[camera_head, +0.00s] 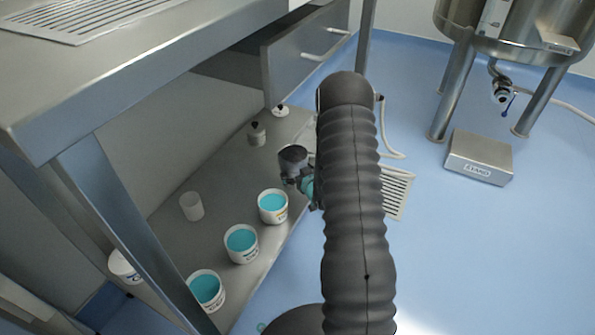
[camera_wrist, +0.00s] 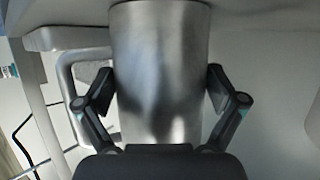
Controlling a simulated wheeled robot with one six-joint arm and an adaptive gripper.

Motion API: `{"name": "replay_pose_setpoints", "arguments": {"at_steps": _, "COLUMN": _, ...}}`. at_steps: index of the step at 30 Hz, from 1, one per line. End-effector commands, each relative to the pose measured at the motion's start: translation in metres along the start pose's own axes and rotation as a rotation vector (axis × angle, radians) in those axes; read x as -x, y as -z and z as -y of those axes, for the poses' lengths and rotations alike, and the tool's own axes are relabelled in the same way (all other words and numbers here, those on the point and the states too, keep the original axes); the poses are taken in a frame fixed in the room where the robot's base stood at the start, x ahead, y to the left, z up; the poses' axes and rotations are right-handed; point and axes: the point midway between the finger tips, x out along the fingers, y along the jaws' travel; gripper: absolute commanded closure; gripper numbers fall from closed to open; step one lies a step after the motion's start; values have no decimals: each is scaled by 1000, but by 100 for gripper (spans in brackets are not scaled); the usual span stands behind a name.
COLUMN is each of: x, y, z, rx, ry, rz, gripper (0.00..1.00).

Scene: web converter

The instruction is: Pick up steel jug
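The steel jug (camera_wrist: 160,75) fills the middle of the wrist view, a shiny metal body with its handle (camera_wrist: 68,75) on the left. In the head view the jug (camera_head: 293,155) is a small dark cup left of my arm, above the lower shelf. My gripper (camera_wrist: 160,76) has one finger on each side of the jug, with the fingertips right beside its walls. I cannot tell whether they touch it. In the head view my gripper is mostly hidden behind my arm. The jug's base is not clear, so I cannot tell whether it stands on the shelf.
White tubs with blue contents (camera_head: 241,243) line the lower shelf (camera_head: 195,250). A white cup (camera_head: 191,206) and a grey bottle (camera_head: 257,134) stand behind. A steel bench top (camera_head: 100,85) and drawer (camera_head: 310,55) overhang. Blue floor is open at right, with a steel stand (camera_head: 478,157).

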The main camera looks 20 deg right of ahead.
Motion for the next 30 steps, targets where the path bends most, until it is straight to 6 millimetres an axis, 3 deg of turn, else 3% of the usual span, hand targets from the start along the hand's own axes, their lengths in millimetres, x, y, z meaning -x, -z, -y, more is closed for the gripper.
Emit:
{"name": "replay_pose_setpoints", "arguments": {"at_steps": 1, "x": 0, "y": 0, "z": 0, "rx": 0, "ry": 0, "rz": 0, "gripper": 45}}
{"name": "replay_pose_setpoints", "arguments": {"at_steps": 3, "x": 0, "y": 1, "z": 0, "rx": 1, "ry": 0, "rz": -2, "gripper": 57}}
{"name": "replay_pose_setpoints", "arguments": {"at_steps": 14, "x": 2, "y": 6, "z": 0, "rx": 1, "ry": 0, "rz": -3, "gripper": 57}}
{"name": "replay_pose_setpoints", "arguments": {"at_steps": 23, "x": 17, "y": 43, "z": -1, "rx": 3, "ry": -1, "rz": -6, "gripper": 57}}
{"name": "replay_pose_setpoints", "arguments": {"at_steps": 30, "x": 29, "y": 64, "z": -52, "rx": 2, "ry": -5, "rz": -4, "gripper": 57}}
